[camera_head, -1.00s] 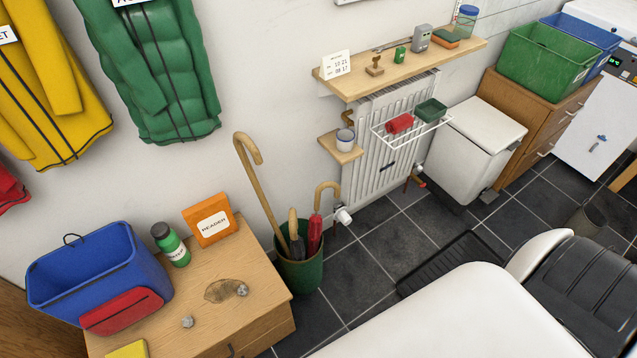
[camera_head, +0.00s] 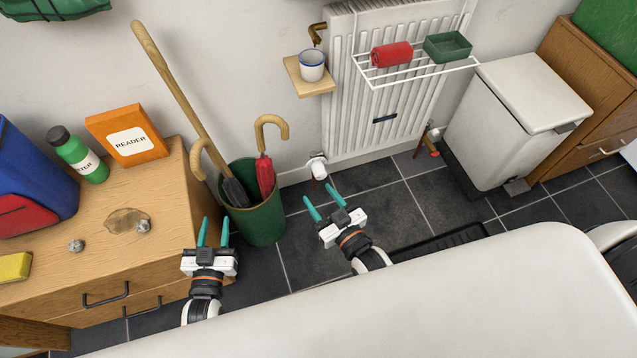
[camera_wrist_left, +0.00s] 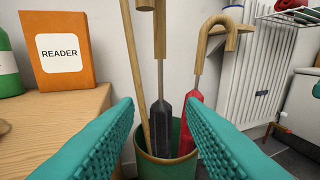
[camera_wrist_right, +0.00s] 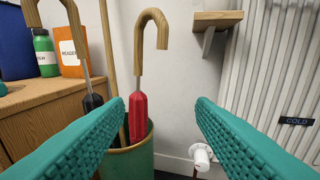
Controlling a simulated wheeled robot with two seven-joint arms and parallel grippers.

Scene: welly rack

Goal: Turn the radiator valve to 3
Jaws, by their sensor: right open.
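The white radiator valve (camera_head: 318,167) sits low at the left end of the white radiator (camera_head: 385,90). In the right wrist view the valve (camera_wrist_right: 201,157) shows low right of centre, partly behind the right finger; I cannot read its numbers. My right gripper (camera_head: 322,199) is open and empty, in front of the valve and apart from it. My left gripper (camera_head: 213,233) is open and empty, in front of the green umbrella bin (camera_head: 262,221). The bin and its umbrellas lie between its fingers in the left wrist view.
A red umbrella (camera_head: 266,177) with a hooked handle stands in the bin, left of the valve. A small shelf with a mug (camera_head: 312,65) juts out above the valve. A wooden cabinet (camera_head: 150,270) stands left. A pipe with an orange fitting (camera_head: 432,145) is at the radiator's right end.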

